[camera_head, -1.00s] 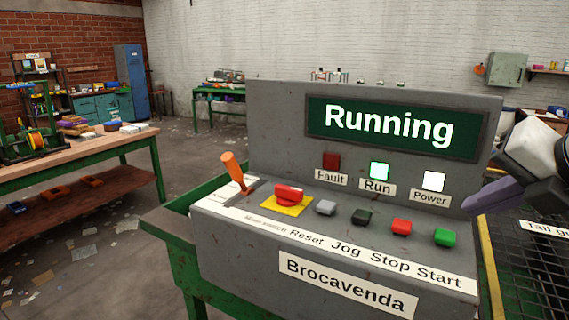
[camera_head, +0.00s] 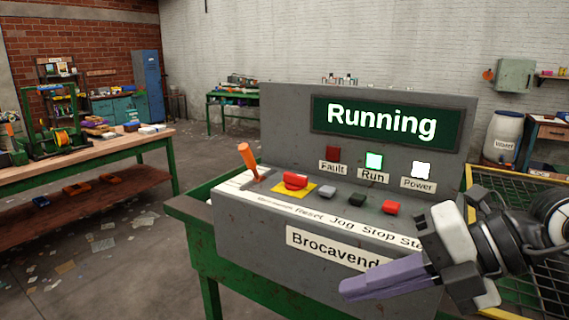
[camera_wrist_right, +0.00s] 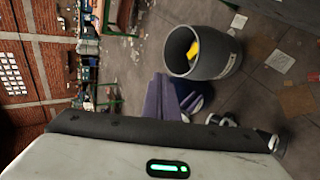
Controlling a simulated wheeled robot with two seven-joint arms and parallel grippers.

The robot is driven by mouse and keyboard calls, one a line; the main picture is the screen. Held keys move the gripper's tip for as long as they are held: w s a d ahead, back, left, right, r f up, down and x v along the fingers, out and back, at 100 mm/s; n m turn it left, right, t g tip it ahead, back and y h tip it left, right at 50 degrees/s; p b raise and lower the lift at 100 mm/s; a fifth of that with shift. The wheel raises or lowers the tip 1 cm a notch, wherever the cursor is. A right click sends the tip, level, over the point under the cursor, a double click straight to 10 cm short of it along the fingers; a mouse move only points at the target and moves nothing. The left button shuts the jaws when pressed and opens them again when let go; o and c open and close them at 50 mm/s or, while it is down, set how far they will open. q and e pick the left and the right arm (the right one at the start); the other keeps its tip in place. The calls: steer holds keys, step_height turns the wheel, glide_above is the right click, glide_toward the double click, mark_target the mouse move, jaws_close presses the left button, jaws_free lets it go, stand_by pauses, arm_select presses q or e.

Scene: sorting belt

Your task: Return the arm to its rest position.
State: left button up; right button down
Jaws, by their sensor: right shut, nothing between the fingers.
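My right gripper (camera_head: 368,285) has purple fingers pressed together, with nothing between them. In the head view it is in front of the lower right of the grey control panel (camera_head: 240,228), and the arm hides the green Start button and part of its label. In the right wrist view the purple fingers (camera_wrist_right: 168,98) show near the middle. The panel's screen (camera_head: 382,124) reads "Running", and the Run lamp (camera_head: 374,161) and Power lamp (camera_head: 422,170) are lit. The Fault lamp (camera_head: 333,155) is dark red. My left gripper is not in view.
The panel carries an orange lever (camera_head: 247,157), a red switch on a yellow plate (camera_head: 296,181) and a red Stop button (camera_head: 391,208). A yellow-framed mesh guard (camera_head: 548,290) stands at the right. A wooden workbench (camera_head: 100,152) is at the left. The wrist view shows a grey barrel (camera_wrist_right: 215,60).

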steer(key=s+a+g+y, duration=0.2)
steer(key=s+a+y, duration=0.1)
steer(key=a+y, duration=0.35)
steer(key=w+d+f+m+t+h, duration=0.1)
steer(key=w+d+f+m+t, duration=0.25)
steer(key=m+t, duration=0.45)
steer(key=w+d+f+m+t+h, duration=0.2)
steer(key=w+f+m+t, duration=0.3)
steer(key=m, duration=0.5)
steer(key=d+f+m+t+h, duration=0.35)
steer(key=f+m+h, duration=0.3)
steer(key=f, duration=0.35)
steer(key=s+d+f+m+g+h, duration=0.2)
steer(key=s+f+g, duration=0.3)
steer(key=s+f, duration=0.5)
steer(key=s+d+f+m+g+h, duration=0.1)
steer(key=s+f+m+g+h, duration=0.2)
steer(key=s+f, duration=0.7)
step_height(320, 180, down, 7)
steer(key=shift+s+d+r+m+g, duration=0.15)
steer(key=shift+d+m+g, duration=0.25)
steer(key=shift+m+g, duration=0.4)
